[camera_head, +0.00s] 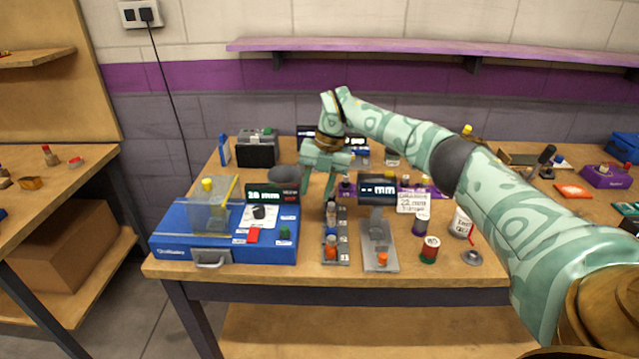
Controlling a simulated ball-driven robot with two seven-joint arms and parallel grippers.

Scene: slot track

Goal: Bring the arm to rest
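My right arm (520,220), pale green with dark joints, reaches in from the right across the bench. Its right gripper (317,188) points down above the middle of the bench, between the blue machine and the small grey slotted rack. Its two fingers look spread apart, with nothing visible between them. My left arm and gripper are not in view.
A grey gauge stand (380,258) with a dark display is right of the rack. Several small jars and a white can (461,222) stand further right. A black box (257,150) is at the back left. A purple shelf (430,47) runs along the wall.

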